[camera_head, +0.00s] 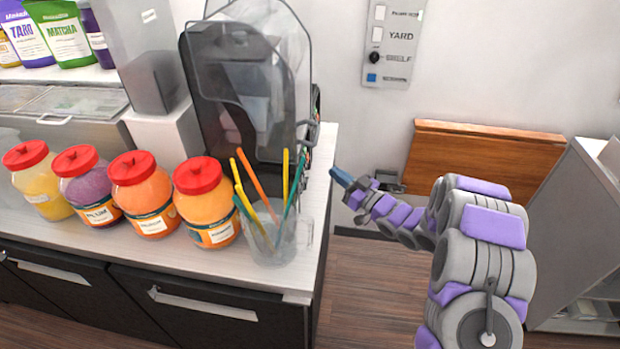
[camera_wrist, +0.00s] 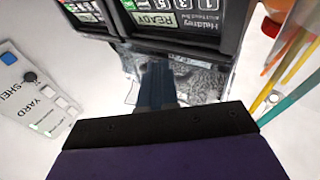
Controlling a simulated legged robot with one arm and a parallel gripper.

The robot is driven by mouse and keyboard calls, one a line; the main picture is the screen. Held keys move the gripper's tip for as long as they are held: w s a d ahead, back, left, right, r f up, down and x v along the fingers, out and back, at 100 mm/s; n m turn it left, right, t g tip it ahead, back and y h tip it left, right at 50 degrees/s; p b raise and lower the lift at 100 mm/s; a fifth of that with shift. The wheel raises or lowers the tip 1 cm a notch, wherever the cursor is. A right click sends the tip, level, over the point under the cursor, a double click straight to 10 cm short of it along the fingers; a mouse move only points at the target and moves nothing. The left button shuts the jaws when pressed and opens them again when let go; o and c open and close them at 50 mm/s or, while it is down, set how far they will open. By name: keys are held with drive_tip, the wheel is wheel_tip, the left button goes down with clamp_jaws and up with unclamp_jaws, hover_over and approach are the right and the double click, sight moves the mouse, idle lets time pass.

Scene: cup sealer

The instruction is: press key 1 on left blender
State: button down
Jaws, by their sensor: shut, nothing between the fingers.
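A dark blender housing with a clear cover (camera_head: 245,90) stands at the counter's right end in the head view. Its control side faces right and is mostly hidden there. In the wrist view two dark control panels stand side by side at the top, a left panel (camera_wrist: 88,12) and a right panel (camera_wrist: 190,22). The right one shows a "READY" label and numbered keys; both are cut off by the frame edge. My gripper (camera_head: 338,176) has blue fingers, shut and empty, right of the counter edge. In the wrist view its fingers (camera_wrist: 157,75) point toward the panels, apparently apart from them.
A clear cup of colored straws (camera_head: 268,235) stands at the counter's front right corner, near my gripper. Several red-lidded jars (camera_head: 205,205) line the counter. A wall switch panel (camera_head: 390,45) and a wooden folded board (camera_head: 485,165) are behind. The floor right of the counter is open.

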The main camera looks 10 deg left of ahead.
drive_tip(key=shift+s+d+y, duration=0.35)
drive_tip(key=shift+s+y, duration=0.2)
drive_tip(key=shift+y, duration=0.15)
drive_tip(key=a+f+b, duration=0.2)
drive_tip(key=a, duration=0.6)
drive_tip(key=shift+w+a+f, duration=0.25)
drive_tip(key=shift+f, duration=0.15)
drive_tip(key=shift+a, duration=0.1)
idle(1.7)
drive_tip(key=shift+a, duration=0.25)
drive_tip(key=shift+s+a+f, duration=0.2)
drive_tip(key=shift+a, duration=0.2)
idle(1.4)
